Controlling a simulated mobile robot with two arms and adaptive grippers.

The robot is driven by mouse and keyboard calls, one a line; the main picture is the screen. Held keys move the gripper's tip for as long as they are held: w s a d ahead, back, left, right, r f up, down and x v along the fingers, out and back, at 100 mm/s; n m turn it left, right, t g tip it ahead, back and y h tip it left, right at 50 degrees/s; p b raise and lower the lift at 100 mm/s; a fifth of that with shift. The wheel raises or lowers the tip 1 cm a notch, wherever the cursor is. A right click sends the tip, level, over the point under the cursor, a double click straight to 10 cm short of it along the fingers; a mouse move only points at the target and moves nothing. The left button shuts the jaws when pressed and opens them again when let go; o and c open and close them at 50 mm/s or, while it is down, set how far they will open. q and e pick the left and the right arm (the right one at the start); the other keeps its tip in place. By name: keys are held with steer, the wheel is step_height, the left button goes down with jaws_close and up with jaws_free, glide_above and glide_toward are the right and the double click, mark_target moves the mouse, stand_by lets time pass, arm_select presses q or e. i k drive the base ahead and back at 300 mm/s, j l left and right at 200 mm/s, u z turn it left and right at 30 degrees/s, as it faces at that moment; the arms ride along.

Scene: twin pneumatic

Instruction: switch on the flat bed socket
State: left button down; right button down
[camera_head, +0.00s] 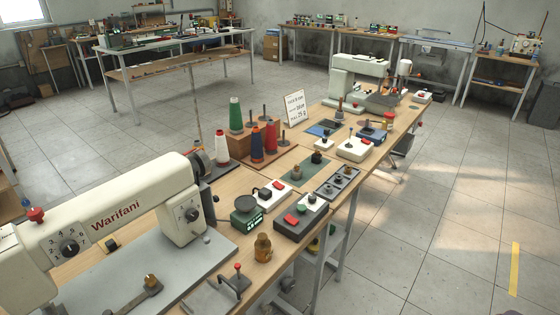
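Several boxes with red switches lie on the long wooden table; I cannot tell which is the flat bed socket, and no labels are readable. A dark grey box (302,226) with a white plate and a red switch (291,219) sits at the near right edge. A white box (355,150) with a red top piece lies further back, and another small white box (421,97) lies at the far end. A small white block (270,193) with a red part lies left of the grey box. Switch positions are too small to tell. Neither gripper is in view.
A cream sewing machine marked Warifani (115,222) fills the near left. A second machine (357,72) stands at the far end. Thread spools (235,115), a sign card (294,107), a scale (246,212) and a brass bottle (263,247) crowd the table. The floor (430,220) to the right is clear.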

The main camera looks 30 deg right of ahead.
mark_target(275, 184)
steer(key=i+l, duration=0.1)
steer(key=l, duration=0.35)
steer(key=i+l, duration=0.1)
steer(key=l, duration=0.4)
steer(key=i+l, duration=0.1)
steer(key=l, duration=0.35)
